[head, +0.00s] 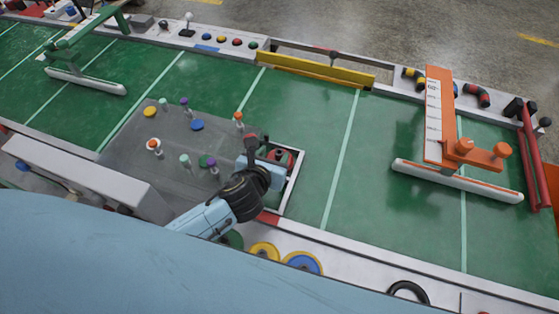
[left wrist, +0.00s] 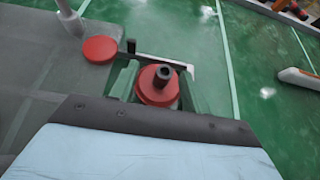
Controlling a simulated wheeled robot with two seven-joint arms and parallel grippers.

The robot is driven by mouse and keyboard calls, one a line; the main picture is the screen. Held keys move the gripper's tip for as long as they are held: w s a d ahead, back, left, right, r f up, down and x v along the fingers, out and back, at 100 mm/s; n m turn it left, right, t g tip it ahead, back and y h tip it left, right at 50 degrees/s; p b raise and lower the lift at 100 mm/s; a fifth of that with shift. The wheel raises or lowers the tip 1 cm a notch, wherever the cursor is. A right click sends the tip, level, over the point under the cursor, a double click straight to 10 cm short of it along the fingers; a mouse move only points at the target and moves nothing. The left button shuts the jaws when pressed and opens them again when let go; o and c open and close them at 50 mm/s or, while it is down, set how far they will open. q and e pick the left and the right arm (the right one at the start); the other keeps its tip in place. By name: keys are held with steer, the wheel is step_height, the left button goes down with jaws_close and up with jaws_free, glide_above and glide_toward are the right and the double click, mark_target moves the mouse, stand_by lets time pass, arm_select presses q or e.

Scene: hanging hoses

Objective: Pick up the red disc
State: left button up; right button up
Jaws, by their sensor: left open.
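My left gripper (head: 264,160) is open above the right edge of the grey mat. In the left wrist view a flat red disc (left wrist: 100,49) lies on the mat, left of the fingers. In that view a second round red piece (left wrist: 156,86) with a dark upright knob appears between the fingers; I cannot tell whether they touch it. In the head view red shows (head: 281,156) inside a white frame beside the gripper. The gripper partly hides this spot. My right gripper is in neither view.
The grey mat (head: 130,150) holds several small pegs, a yellow disc (head: 150,111) and a blue disc (head: 197,125). An orange stand (head: 440,120) is at the right, a green stand (head: 85,30) at the left. The green floor between frame and orange stand is clear.

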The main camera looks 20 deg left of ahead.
mark_target(279, 153)
arm_select(q)
steer(key=shift+w+f, duration=0.15)
steer(key=shift+w, duration=0.05)
steer(key=x, duration=0.1)
steer(key=b+x, duration=0.1)
steer(key=x, duration=0.2)
steer(key=shift+w+d+f+b, duration=0.1)
steer(key=shift+d+f+b, duration=0.25)
steer(key=shift+d, duration=0.05)
steer(key=shift+w+f, duration=0.15)
steer(key=shift+w, duration=0.1)
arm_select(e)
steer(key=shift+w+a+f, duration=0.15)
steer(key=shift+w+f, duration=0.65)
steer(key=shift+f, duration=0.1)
arm_select(q)
steer(key=shift+c, duration=0.4)
steer(key=c, duration=0.9)
jaws_close()
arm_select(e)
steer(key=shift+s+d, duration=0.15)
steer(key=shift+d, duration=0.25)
